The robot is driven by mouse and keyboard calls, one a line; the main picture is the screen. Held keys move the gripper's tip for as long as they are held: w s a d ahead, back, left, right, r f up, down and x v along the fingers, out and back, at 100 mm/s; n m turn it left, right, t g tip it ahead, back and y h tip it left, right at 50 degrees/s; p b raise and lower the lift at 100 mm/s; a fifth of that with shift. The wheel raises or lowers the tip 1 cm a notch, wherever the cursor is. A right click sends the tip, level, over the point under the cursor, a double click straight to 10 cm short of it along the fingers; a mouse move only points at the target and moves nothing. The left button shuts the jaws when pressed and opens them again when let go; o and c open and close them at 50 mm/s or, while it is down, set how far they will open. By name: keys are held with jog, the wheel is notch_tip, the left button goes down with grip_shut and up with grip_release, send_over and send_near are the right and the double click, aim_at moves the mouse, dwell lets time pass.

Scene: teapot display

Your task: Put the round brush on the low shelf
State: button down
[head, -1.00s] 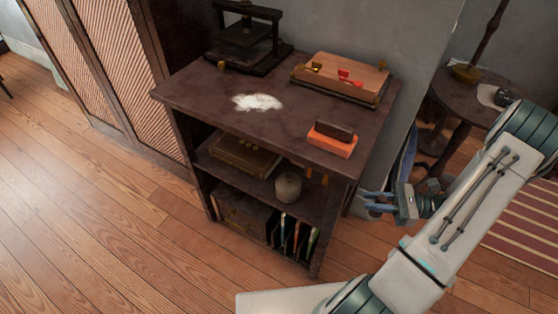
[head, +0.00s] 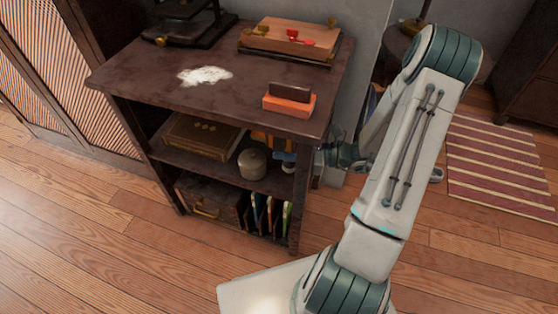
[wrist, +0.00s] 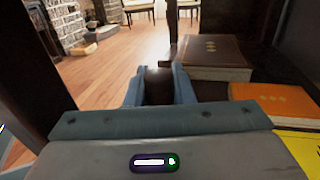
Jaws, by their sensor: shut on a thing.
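The round brush (head: 252,164), a squat grey-beige round thing with a small knob, stands on the middle level of the dark wooden shelf unit (head: 135,85). My gripper (head: 282,161) reaches into this level from the right, with its blue fingers at the brush's right side. In the wrist view, my gripper (wrist: 160,92) is shut on a dark, shaded round thing, which I take to be the brush. Its lower part is hidden by the gripper body. The bottom level (head: 238,222) is the lowest shelf.
A brown book box (head: 204,136) lies left of the brush, and orange books (wrist: 270,102) lie close on the wrist view's right. A case (head: 212,201) and upright books (head: 270,214) fill the bottom level. A front post (head: 299,207) stands near my arm.

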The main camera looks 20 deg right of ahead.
jog(key=shift+w+a+f+b, duration=0.1)
jog(key=shift+a+f+b, duration=0.1)
jog(key=shift+f+b, duration=0.3)
jog(key=shift+w+a+f+b, duration=0.1)
jog(key=shift+a+f+b, duration=0.2)
jog(key=shift+f, duration=0.35)
jog(key=shift+w+a+f+b, duration=0.1)
jog(key=shift+a+f+b, duration=0.05)
jog(key=shift+f+b, duration=0.4)
jog(key=shift+f, duration=0.15)
jog(key=shift+f, duration=0.1)
jog(key=c, duration=1.2)
grip_release()
jog(key=shift+c, duration=0.2)
